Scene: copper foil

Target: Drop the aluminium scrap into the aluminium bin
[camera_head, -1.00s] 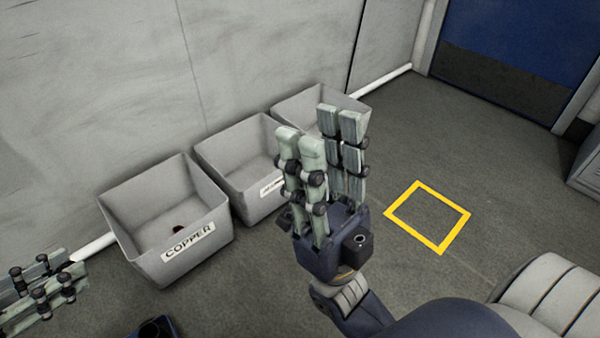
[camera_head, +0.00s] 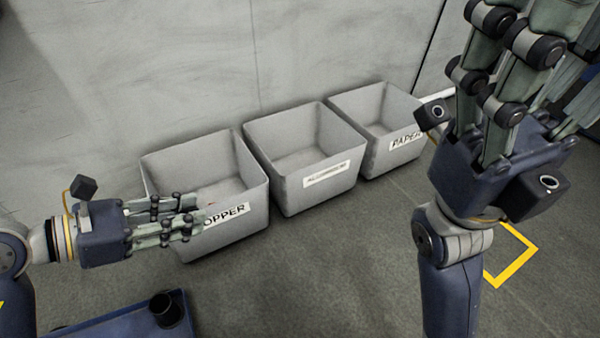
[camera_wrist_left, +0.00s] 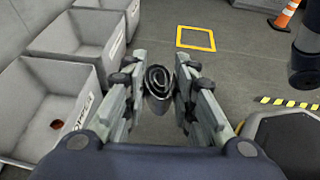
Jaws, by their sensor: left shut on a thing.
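The aluminium bin (camera_head: 325,182) is a grey open box labelled ALUMINIUM, in the middle of a row of three in the head view. It looks empty. My left gripper (camera_head: 190,219) is in front of the copper bin's label, left of the aluminium bin. In the left wrist view, my left gripper (camera_wrist_left: 158,92) is shut on a dark grey coiled roll, apparently the aluminium scrap (camera_wrist_left: 158,82). The roll cannot be made out in the head view. My right gripper (camera_head: 520,75) is large at the right, fingers up, tips cut off by the frame edge; its opening is unclear.
The copper bin (camera_head: 257,205) stands left of the aluminium bin, with a reddish piece inside (camera_wrist_left: 57,124). The paper bin (camera_head: 385,162) stands to the right. A blue tray (camera_head: 120,327) with a black cup (camera_head: 167,309) is at lower left. A grey wall rises behind the bins.

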